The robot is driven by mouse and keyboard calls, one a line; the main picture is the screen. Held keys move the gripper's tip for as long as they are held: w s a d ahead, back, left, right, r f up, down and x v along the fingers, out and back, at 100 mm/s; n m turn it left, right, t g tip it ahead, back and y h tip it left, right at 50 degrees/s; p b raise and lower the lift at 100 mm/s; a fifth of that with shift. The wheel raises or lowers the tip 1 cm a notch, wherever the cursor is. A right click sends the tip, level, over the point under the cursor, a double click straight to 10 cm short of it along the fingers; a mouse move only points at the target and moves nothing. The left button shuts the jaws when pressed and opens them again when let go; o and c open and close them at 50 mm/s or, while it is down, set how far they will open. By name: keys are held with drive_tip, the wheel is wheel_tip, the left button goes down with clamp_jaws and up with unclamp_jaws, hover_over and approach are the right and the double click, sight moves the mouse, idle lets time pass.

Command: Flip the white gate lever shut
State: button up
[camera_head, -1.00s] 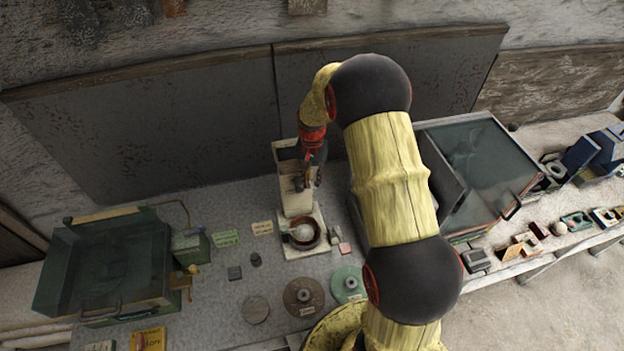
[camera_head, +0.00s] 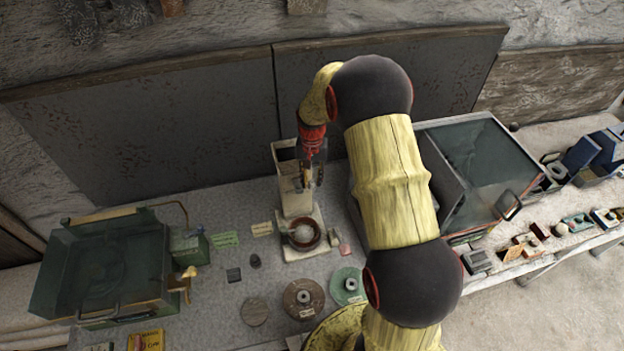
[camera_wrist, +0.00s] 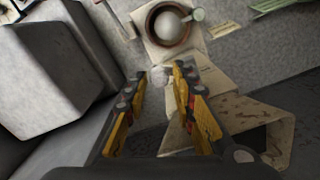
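A tall off-white dispenser box (camera_head: 291,181) with an open top stands on a pale base at the back of the bench; it also shows in the wrist view (camera_wrist: 250,118). My gripper (camera_head: 312,184) points down along its right front side. In the wrist view my gripper (camera_wrist: 160,76) is open, with its two yellow-padded fingers apart. A small whitish rounded knob (camera_wrist: 158,75), perhaps the gate lever's end, shows between the fingertips; I cannot tell whether they touch it. A brown-rimmed bowl (camera_head: 291,241) holding a white ball (camera_head: 303,232) sits at the dispenser's foot.
A glass-topped case (camera_head: 490,165) stands close on the right, and a large grey block (camera_wrist: 45,75) is beside my gripper in the wrist view. A green glass box (camera_head: 100,265) stands at left. Discs (camera_head: 303,299) lie in front. A dark panel (camera_head: 180,120) stands behind.

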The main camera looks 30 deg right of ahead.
sight(312, 181)
drive_tip(key=shift+o, duration=1.2)
wheel_tip(312, 181, up, 12)
